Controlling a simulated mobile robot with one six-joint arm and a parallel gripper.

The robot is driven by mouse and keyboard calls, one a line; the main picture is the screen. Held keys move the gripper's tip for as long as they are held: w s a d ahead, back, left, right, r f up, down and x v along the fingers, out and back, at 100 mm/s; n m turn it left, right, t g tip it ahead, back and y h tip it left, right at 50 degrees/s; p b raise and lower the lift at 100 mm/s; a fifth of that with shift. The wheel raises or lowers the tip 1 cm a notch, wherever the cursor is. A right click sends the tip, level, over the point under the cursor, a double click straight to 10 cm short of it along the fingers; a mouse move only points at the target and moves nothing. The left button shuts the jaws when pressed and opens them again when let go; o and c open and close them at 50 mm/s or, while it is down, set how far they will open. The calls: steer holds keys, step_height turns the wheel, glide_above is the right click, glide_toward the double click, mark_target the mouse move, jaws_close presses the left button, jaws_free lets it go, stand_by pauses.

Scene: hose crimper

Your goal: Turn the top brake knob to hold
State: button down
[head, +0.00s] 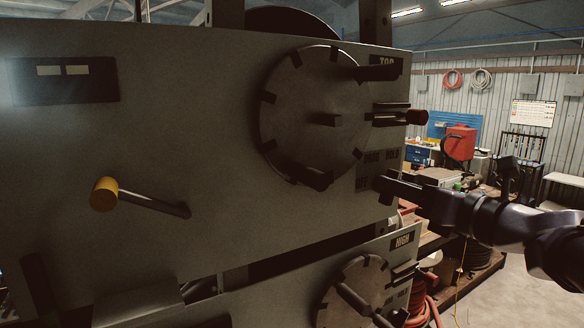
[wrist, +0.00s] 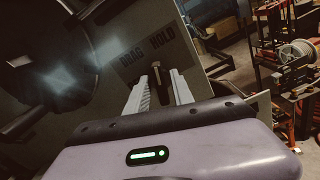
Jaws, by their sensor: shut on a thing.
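The top brake knob (wrist: 157,76) shows in the wrist view as a narrow upright brown and dark piece between my gripper's two pale fingers. It sits just below the DRAG and HOLD label (wrist: 150,55), which also shows in the head view (head: 381,158). My gripper (wrist: 160,92) is shut on the knob. In the head view my gripper (head: 384,185) reaches in from the right to the panel's right edge, below the label, and hides the knob there. I cannot tell exactly which word the knob points at.
The grey panel (head: 170,120) carries a large notched disc (head: 310,115) marked TOP and a yellow-tipped crank (head: 104,194). A lower panel marked HIGH has another disc (head: 352,292). Open floor lies at the right.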

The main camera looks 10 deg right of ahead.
steer(key=shift+d+m+p, duration=0.1)
steer(key=shift+m+p, duration=1.05)
steer(key=shift+m, duration=0.05)
steer(key=c, duration=1.4)
jaws_free()
steer(key=shift+c, duration=0.2)
steer(key=shift+s, duration=0.1)
